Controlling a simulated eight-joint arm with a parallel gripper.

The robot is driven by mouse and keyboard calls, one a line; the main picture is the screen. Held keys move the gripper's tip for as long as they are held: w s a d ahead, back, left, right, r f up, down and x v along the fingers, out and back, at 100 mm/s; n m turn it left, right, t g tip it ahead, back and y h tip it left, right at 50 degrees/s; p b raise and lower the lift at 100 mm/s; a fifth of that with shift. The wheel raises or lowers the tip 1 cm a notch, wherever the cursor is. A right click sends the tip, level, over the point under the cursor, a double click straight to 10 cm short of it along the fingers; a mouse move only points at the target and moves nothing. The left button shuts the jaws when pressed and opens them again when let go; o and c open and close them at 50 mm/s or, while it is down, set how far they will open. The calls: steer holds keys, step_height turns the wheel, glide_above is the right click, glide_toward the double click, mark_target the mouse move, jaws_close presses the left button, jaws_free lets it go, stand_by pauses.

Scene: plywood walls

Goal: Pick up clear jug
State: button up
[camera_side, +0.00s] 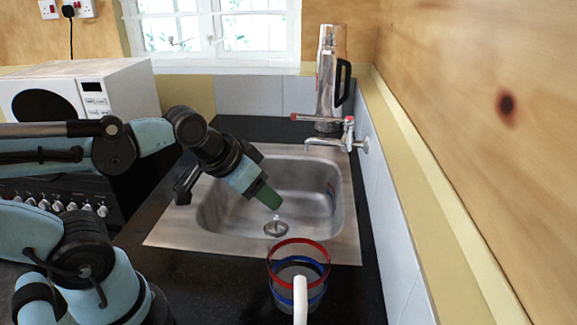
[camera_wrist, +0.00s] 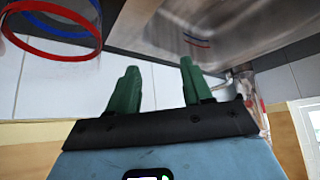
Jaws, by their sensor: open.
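The clear jug (camera_side: 288,272) stands on the dark counter in front of the sink, at the bottom of the side view. It has a red rim, a blue band and a white handle facing the camera. In the wrist view the jug (camera_wrist: 50,32) shows only in part, at the upper left, as red and blue rings. My gripper (camera_side: 267,196) is above the sink basin, up and to the left of the jug, with its green fingers angled downward. In the wrist view my gripper (camera_wrist: 160,82) is open, with nothing between its fingers. It is apart from the jug.
The steel sink (camera_side: 165,236) has a tap (camera_side: 335,143) at its back right. A tall metal flask (camera_side: 328,75) with a black handle stands behind it. A white microwave (camera_side: 120,85) is at the left. A tiled wall runs close along the right of the counter.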

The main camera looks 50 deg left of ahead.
step_height(320, 180, up, 7)
steer(key=m+g+h, duration=0.2)
steer(key=m+g, duration=0.1)
steer(key=m, duration=0.2)
glide_above(296, 319)
steer(key=s+a, duration=0.3)
steer(key=shift+s+f+x, duration=0.15)
steer(key=shift+s+x, duration=0.25)
steer(key=shift+x, duration=2.35)
steer(key=shift+s+f+x, duration=0.2)
steer(key=shift+s+x, duration=0.25)
steer(key=shift+x, duration=2.35)
steer(key=shift+s+f+x, duration=0.15)
steer(key=shift+s+x, duration=0.25)
steer(key=shift+x, duration=2.35)
steer(key=shift+a, duration=0.1)
jaws_close()
